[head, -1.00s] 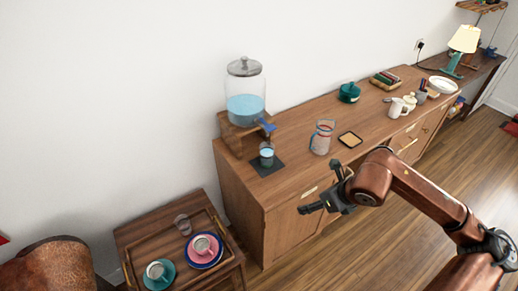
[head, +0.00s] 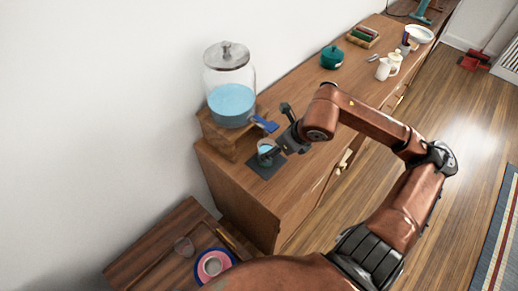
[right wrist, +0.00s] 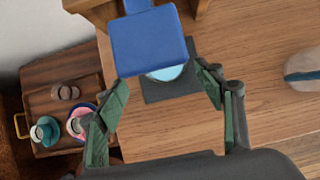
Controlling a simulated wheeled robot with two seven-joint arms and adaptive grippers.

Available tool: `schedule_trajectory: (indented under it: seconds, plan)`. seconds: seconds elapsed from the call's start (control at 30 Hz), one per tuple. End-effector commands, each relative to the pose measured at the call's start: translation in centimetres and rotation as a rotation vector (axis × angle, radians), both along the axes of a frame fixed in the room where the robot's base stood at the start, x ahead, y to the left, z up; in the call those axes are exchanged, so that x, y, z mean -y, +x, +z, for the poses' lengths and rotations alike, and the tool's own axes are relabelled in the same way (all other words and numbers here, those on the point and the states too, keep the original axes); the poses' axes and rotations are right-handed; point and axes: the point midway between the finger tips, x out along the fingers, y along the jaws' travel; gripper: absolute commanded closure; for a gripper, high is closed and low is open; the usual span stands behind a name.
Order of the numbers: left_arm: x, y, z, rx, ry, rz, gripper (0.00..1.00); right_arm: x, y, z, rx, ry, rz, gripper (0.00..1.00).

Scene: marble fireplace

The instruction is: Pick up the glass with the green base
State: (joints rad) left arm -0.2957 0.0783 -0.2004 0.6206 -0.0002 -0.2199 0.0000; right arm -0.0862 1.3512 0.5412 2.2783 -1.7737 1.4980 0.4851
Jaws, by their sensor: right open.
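A small glass with bluish contents (head: 265,147) stands on a dark square mat (head: 264,170) on the wooden cabinet, below the blue tap. Its base colour is not clear. My right gripper (head: 279,130) is open and empty right beside the glass. In the right wrist view, the light-blue top of the glass (right wrist: 166,73) shows between the two open fingers (right wrist: 165,92), mostly hidden under the blue tap lever (right wrist: 150,42). I cannot tell whether a finger touches it. My left gripper is not in view.
The water dispenser (head: 230,100) with its blue tap (head: 265,124) stands on a wooden stand close to my gripper. A low table (head: 150,258) with another glass (head: 184,247) is at lower left.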

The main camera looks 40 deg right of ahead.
Motion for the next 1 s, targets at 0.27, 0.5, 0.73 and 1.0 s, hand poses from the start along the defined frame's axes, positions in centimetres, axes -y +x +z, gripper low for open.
schedule_trajectory:
  seconds: [0.27, 0.5, 0.73, 1.0]
  plan:
    - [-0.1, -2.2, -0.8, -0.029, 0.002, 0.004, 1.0, 0.0, 1.2, -2.5, -0.002, 0.001, 0.0, 0.38]
    - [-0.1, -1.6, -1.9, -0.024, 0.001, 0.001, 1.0, 0.6, 1.8, -5.3, -0.004, 0.002, -0.001, 0.38]
    - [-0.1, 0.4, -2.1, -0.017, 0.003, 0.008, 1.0, 0.6, 3.0, -7.3, -0.001, 0.001, 0.0, 0.38]
    - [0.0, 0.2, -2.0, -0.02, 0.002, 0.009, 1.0, 0.6, 3.0, -7.1, 0.0, 0.0, 0.0, 0.44]
